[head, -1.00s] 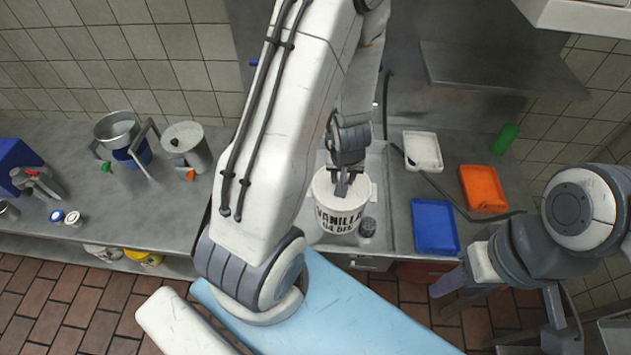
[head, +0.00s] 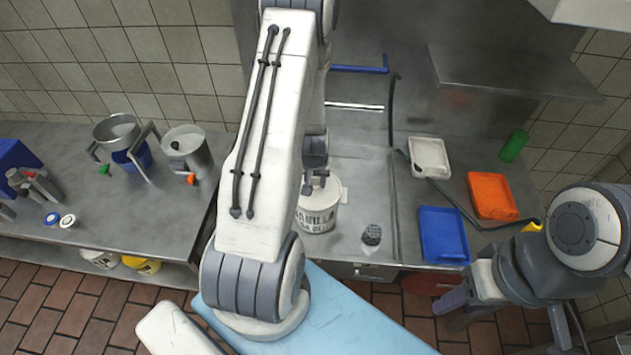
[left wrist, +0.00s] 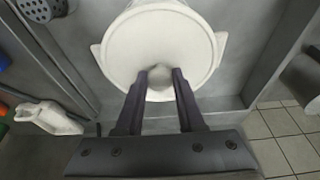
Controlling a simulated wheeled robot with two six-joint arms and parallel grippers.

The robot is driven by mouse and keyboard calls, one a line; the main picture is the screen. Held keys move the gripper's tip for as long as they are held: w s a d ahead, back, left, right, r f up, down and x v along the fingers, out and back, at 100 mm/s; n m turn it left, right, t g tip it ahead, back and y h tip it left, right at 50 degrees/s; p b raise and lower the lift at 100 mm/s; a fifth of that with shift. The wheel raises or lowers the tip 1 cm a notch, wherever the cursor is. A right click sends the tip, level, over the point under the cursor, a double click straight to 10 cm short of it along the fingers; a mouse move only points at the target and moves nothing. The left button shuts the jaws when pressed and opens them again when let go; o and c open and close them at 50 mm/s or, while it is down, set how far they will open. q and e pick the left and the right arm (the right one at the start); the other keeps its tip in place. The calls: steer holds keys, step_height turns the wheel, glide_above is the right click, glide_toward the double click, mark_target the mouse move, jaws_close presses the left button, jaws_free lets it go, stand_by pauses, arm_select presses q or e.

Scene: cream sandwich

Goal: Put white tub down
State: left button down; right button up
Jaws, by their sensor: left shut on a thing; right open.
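The white tub (head: 318,217), with dark "VANILLA" lettering, is upright in the steel sink area behind my left arm. My arm hides its left part. My left gripper (head: 316,178) is above it, shut on the knob of its lid. The left wrist view shows the round white lid (left wrist: 160,35) from above, with the knob between the two dark fingers (left wrist: 160,74). I cannot tell whether the tub's base touches the surface. My right gripper (head: 455,308) is open and empty at the lower right, in front of the counter.
Blue (head: 443,252), orange (head: 490,192) and white (head: 429,155) trays and a green cylinder (head: 513,146) are on the right counter.

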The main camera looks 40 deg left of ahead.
arm_select(q)
steer(key=shift+f, duration=0.2)
steer(key=c, duration=0.5)
jaws_free()
steer(key=shift+r, duration=0.2)
steer(key=v, duration=0.3)
steer(key=shift+r, duration=0.15)
steer(key=p+v, duration=0.4)
steer(key=v, duration=0.4)
steer(key=shift+s+d+r, duration=0.1)
steer(key=shift+d+r, duration=0.05)
steer(key=shift+r, duration=0.2)
